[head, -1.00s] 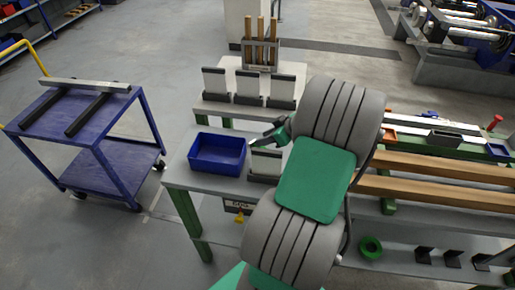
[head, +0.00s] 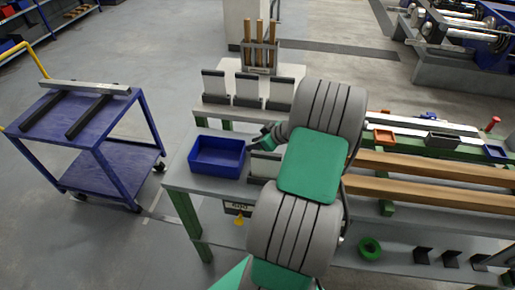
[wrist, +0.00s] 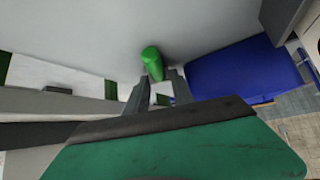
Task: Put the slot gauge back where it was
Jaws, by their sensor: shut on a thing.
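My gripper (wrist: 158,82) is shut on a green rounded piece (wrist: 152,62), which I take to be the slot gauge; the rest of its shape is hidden. In the head view my gripper (head: 264,138) hangs over the bench, just right of the blue bin (head: 217,155) and above a dark-based holder with a pale face (head: 264,168). My arm hides part of that holder. I cannot tell whether the held piece touches anything. The blue bin is right of my fingers in the wrist view (wrist: 240,70).
Several pale-faced stands (head: 247,88) stand on the raised shelf behind. A rack with wooden handles (head: 260,55) is farther back. Wooden rails (head: 430,168) run to the right. A blue cart (head: 75,110) stands apart on the left. The bench top left of the bin is narrow and bare.

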